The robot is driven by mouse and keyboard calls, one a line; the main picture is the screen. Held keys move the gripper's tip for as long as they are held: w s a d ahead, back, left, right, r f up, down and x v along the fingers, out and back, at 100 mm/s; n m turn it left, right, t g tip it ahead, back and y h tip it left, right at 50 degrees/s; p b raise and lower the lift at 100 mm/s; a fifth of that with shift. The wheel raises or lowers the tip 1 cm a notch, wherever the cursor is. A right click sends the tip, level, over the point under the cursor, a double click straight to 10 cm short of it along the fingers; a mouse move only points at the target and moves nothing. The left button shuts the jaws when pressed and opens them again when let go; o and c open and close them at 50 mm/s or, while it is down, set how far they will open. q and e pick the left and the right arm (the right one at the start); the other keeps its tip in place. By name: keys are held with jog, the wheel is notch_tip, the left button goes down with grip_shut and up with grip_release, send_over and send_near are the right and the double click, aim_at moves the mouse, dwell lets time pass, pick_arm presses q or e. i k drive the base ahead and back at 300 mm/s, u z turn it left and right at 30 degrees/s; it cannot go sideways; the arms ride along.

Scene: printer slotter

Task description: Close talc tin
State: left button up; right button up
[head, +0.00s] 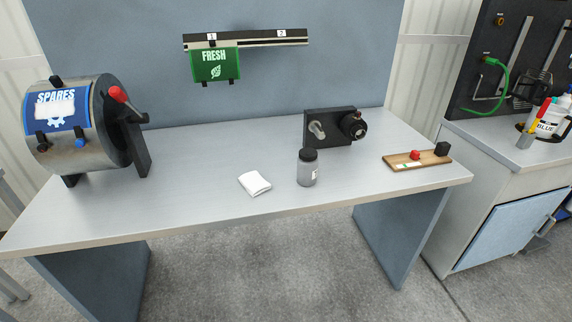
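A small grey cylindrical container with a black lid (308,168), which may be the talc tin, stands upright near the middle of the workbench (210,205). Its black lid sits on top of the grey body. A small white label shows on its right side. I cannot read any writing on it. Neither of my grippers is in the head view.
A folded white cloth (255,184) lies left of the container. A black device with a knob (335,128) stands behind it. A wooden board (417,160) lies right. A large drum marked SPARES (75,125) stands left. A green FRESH sign (215,65) hangs from a rail.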

aim_at(306, 170)
jog(key=u, duration=3.55)
jog(key=k, duration=2.5)
jog(key=z, duration=1.95)
